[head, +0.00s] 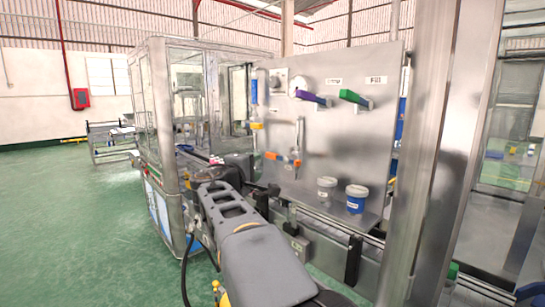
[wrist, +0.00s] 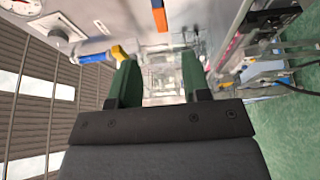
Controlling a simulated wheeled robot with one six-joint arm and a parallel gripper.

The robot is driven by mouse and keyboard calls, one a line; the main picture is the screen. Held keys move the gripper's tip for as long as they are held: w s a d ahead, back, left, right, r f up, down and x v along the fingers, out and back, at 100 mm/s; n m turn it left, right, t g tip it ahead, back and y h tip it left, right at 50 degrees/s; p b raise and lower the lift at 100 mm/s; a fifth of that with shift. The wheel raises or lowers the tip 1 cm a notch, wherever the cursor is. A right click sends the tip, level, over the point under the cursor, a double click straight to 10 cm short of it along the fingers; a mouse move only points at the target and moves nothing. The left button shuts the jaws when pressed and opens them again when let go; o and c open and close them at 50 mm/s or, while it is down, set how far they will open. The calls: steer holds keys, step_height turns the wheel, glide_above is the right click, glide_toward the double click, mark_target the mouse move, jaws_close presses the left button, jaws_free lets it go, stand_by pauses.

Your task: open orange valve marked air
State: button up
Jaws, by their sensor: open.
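An orange valve handle (head: 283,159) sits on the upright steel panel (head: 335,135), on a thin vertical pipe, lying nearly level. In the wrist view the orange handle (wrist: 159,18) is at the top centre, upright in the picture, beyond the fingertips. No "air" label is readable beside it. My gripper (wrist: 157,75) has two green fingers spread apart with nothing between them. It is apart from the handle. In the head view my arm reaches up toward the left of the panel, and the fingers cannot be made out clearly.
A blue and yellow regulator (head: 255,105) hangs left of the orange handle; it also shows in the wrist view (wrist: 97,56). Purple (head: 311,97) and green (head: 354,98) levers are higher right. A white cup (head: 326,189) and blue cup (head: 356,198) stand below. A steel post (head: 435,150) is at right.

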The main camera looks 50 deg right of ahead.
mark_target(271, 156)
steer(key=p+x, duration=0.3)
steer(key=x, duration=0.9)
steer(key=shift+d+f, duration=0.1)
jaws_close()
